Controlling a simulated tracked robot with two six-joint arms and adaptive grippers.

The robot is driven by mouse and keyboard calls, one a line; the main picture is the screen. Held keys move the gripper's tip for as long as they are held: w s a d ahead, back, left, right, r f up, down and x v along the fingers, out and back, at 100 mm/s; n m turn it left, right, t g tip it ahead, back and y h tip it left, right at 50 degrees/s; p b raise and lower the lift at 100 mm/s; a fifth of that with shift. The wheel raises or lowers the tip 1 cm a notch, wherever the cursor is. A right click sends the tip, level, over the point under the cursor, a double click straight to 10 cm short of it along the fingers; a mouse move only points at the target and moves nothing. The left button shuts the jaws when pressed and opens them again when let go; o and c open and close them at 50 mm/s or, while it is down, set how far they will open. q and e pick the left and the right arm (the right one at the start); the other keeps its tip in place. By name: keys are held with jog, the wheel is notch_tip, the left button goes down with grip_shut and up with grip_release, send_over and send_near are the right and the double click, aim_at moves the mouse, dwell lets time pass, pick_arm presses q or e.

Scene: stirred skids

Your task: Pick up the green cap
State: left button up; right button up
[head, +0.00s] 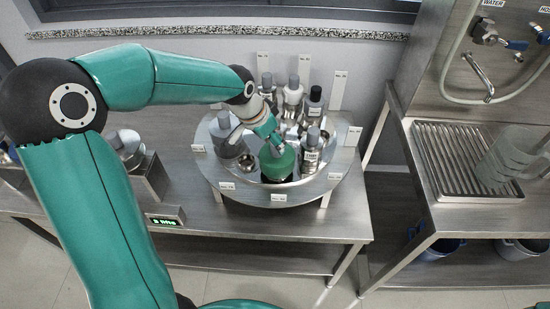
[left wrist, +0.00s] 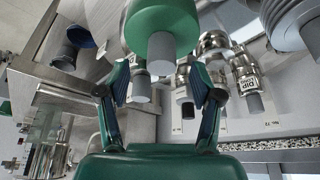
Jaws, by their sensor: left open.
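A green rounded body (head: 277,163) sits on the round steel stand (head: 279,198), at its front middle. In the left wrist view the green body (left wrist: 160,22) is at the top, with a grey cylindrical stub (left wrist: 161,50) on it. I cannot tell whether the green part is a cap or a bottle. My left gripper (head: 273,140) is close above it in the head view. In the left wrist view my left gripper (left wrist: 160,82) is open, its fingers apart with nothing held between them. My right gripper does not show.
Several bottles stand close by on the stand: a grey one (head: 227,140), a white one (head: 293,95) and a dark one (head: 314,105). An empty round hole (head: 247,163) is left of the green body.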

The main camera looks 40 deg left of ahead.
aim_at(277, 164)
pick_arm(q)
jog(key=p+x, duration=0.1)
jog(key=x, duration=0.3)
jog(key=shift+w+f, duration=0.2)
grip_shut()
